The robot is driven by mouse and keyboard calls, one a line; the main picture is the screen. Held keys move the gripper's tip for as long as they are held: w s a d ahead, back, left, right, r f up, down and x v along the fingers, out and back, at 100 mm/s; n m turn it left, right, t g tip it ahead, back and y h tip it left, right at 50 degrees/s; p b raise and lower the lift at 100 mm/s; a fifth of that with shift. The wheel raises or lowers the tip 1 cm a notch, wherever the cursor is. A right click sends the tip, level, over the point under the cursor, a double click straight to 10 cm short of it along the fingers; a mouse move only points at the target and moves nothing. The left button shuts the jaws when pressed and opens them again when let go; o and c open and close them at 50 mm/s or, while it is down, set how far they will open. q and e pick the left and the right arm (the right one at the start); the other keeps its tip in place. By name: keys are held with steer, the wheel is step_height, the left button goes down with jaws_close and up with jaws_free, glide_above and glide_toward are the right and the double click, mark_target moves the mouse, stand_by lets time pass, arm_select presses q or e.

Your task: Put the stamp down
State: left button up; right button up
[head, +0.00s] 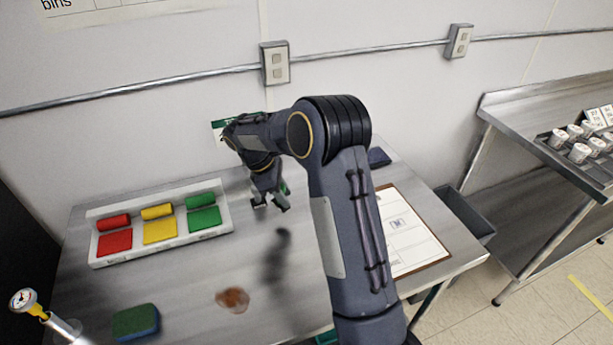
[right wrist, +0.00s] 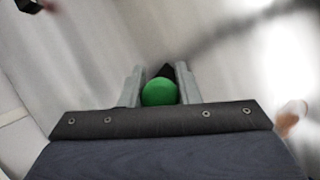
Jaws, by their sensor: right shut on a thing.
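My right gripper (head: 270,204) is above the steel table, just right of the tray's green end. It is shut on the stamp, which shows as a round green knob with a black part in the right wrist view (right wrist: 159,93), between the two grey fingers. In the head view only a bit of green shows by the fingers; the rest of the stamp is hidden. A shadow lies on the table below, so the gripper appears raised. A clipboard (head: 425,250) with a marked sheet lies at the table's right, partly behind my arm. My left gripper is not in view.
A white tray (head: 160,252) holds red, yellow and green pieces. A green-and-blue sponge (head: 135,322) and a brown stain (head: 232,300) are near the front. A dark blue pad (head: 378,158) lies at the back. The table's middle is bare. A wall is behind.

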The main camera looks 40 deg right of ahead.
steer(key=s+d+r+n+t+b, duration=0.15)
steer(key=d+r+n, duration=0.25)
steer(key=d+n, duration=0.5)
steer(key=d+r+n+t, duration=0.3)
steer(key=d+n, duration=0.1)
steer(key=d, duration=0.9)
steer(key=shift+t, duration=0.25)
steer(key=w+a+f+p, duration=0.1)
steer(key=w+f, duration=0.1)
steer(key=w, duration=0.2)
steer(key=w+a+f+p, duration=0.2)
steer(key=w+f, duration=0.1)
steer(key=w, duration=0.1)
steer(key=w+a+f+p, duration=0.1)
steer(key=w+f, duration=0.2)
steer(key=w, duration=0.1)
steer(key=shift+a+f+p, duration=0.15)
steer(key=shift+f+p, duration=0.1)
steer(key=shift+p, duration=0.05)
steer(key=shift+w+a+f, duration=0.15)
steer(key=shift+w+f, duration=0.15)
steer(key=shift+f, duration=0.1)
step_height(320, 180, down, 3)
steer(key=shift+w+f+p, duration=0.1)
steer(key=shift+p, duration=0.35)
steer(key=shift+f, duration=0.2)
steer(key=o, duration=0.7)
steer(key=shift+o, duration=0.5)
